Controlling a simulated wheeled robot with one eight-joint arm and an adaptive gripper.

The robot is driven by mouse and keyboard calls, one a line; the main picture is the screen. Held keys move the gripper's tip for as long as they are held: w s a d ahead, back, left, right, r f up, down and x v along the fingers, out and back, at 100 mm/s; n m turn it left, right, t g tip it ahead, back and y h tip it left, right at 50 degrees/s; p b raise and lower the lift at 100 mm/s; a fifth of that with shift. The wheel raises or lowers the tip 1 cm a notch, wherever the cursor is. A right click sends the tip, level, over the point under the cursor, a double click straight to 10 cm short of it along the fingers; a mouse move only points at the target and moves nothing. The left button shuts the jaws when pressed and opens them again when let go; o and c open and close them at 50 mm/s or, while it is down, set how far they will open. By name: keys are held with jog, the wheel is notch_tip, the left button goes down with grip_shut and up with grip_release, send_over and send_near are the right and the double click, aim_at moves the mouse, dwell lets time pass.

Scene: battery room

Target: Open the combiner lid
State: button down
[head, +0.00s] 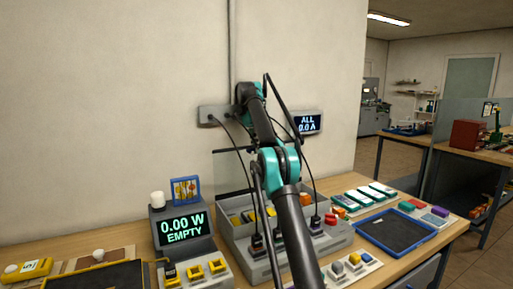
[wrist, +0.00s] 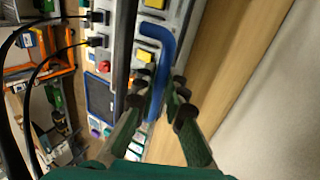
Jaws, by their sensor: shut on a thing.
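The blue handle (wrist: 148,32), a bent bar, runs down between my gripper's fingers in the wrist view. My gripper (wrist: 160,103) is shut on it, with dark finger pads on both sides. The handle's lower part is partly covered by the fingers. A grey box (head: 232,253), which looks like the combiner, stands on the bench in the head view with plugs, yellow blocks and red buttons on it. My arm crosses in front of it and hides its middle. I cannot tell how far the lid is open. My gripper is not clear in the head view.
A display reading 0.00 W EMPTY (head: 184,227) stands left of the box. A blue-rimmed tray (head: 433,230) lies to the right. Black cables hang from the wall socket (head: 213,116) to the box. A wall meter (head: 308,123) reads ALL 0.0 A.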

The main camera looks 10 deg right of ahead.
jog(key=shift+d+r, duration=0.1)
jog(key=shift+d, duration=0.15)
jog(key=c, duration=1.8)
grip_release()
jog(key=shift+s+d+r, duration=0.1)
jog(key=shift+d, duration=0.1)
jog(key=shift+o, duration=1.1)
jog(key=shift+s, duration=0.1)
